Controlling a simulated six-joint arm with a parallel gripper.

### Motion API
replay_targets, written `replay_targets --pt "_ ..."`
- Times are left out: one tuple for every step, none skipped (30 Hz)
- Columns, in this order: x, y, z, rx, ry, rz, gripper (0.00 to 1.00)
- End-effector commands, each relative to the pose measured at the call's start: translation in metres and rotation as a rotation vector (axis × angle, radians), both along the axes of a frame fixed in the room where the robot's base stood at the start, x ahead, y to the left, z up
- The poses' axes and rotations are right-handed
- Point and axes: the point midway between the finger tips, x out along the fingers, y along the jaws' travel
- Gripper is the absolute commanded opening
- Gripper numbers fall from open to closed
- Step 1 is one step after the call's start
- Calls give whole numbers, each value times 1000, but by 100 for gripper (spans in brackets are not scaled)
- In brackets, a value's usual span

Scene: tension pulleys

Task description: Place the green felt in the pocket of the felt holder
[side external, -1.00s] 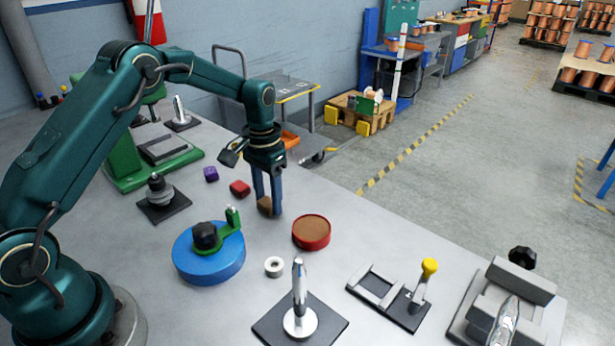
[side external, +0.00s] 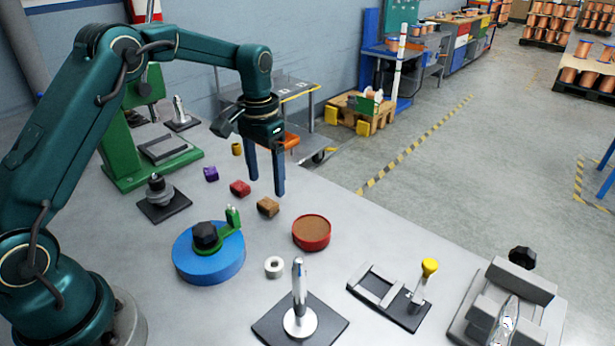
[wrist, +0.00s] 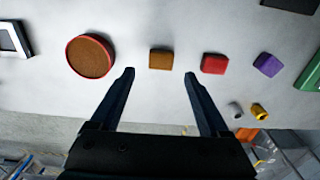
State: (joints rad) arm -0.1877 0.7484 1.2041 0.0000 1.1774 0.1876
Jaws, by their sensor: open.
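No loose green felt shows in either view. Three small blocks lie in a row on the grey table: a brown block (side external: 268,207), a red block (side external: 240,188) and a purple block (side external: 211,174). My gripper (side external: 266,186) is open and empty above the table, near the brown block. In the wrist view the brown block (wrist: 161,59) lies just beyond the gap between the fingertips (wrist: 159,74), apart from both. The felt holder is not clear to me. A black plate with a grey frame and a yellow-knobbed lever (side external: 392,296) stands at the front right.
A red-rimmed round dish (side external: 311,233) with a brown inside lies right of the brown block. A blue disc (side external: 209,257) with a green arm, a white ring (side external: 274,267) and an upright metal post (side external: 299,295) stand nearer. A grey clamp block (side external: 510,300) is far right.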

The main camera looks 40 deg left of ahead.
Motion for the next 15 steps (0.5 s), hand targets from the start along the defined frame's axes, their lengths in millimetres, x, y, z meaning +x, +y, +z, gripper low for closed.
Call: replay_targets --pt "-3 -3 10 3 -15 -1 79" --pt "-6 -5 16 4 -25 -1 79" --pt "-10 -8 26 7 -42 -2 79" --pt "-14 -10 33 9 -56 -2 79" --pt "-19 -13 42 11 -71 -3 79" --pt "-26 -17 52 14 -91 -3 79" --pt "-32 -20 59 15 -108 -3 79" --pt "-38 -23 66 17 -122 -2 79" --pt "-47 -27 75 18 -143 -3 79" --pt "-54 -30 81 20 -160 -3 79" --pt "-61 -32 86 20 -175 -3 79" --pt "-70 -36 93 21 -195 -2 79" --pt "-77 -39 97 22 -213 -2 79" --pt "-85 -41 101 22 -228 -3 79" --pt "-95 -44 105 22 -249 -3 79"
